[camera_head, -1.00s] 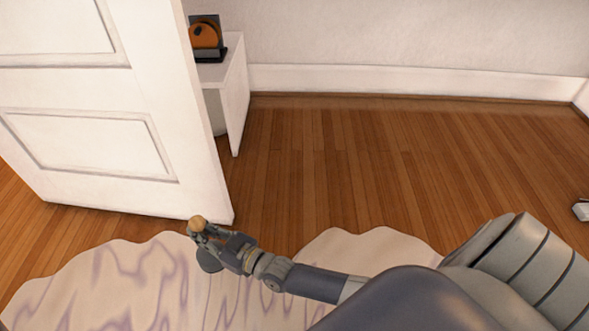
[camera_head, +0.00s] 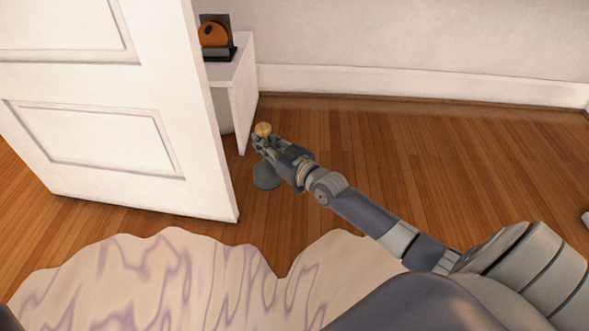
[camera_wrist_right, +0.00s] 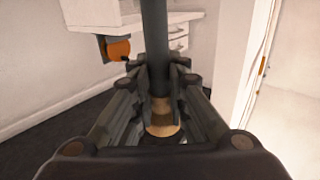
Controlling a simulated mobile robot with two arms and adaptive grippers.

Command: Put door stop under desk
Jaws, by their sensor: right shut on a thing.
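The door stop has a wooden knob on top and a dark grey round base (camera_head: 266,178). My right gripper (camera_head: 263,146) is shut on it just below the knob in the head view. In the right wrist view the dark post (camera_wrist_right: 154,45) stands between the fingers of my right gripper (camera_wrist_right: 158,85). The white desk (camera_head: 240,85) stands against the back wall, partly hidden behind the door. The door stop is in front of the desk's near side panel, slightly right of it, not under it. I cannot tell whether its base touches the floor. My left gripper is not in view.
A white panelled door (camera_head: 110,110) stands open at left, its edge close to my right gripper. An orange round object on a dark stand (camera_head: 215,38) is on the desk. A cream and purple rug (camera_head: 170,280) lies in front.

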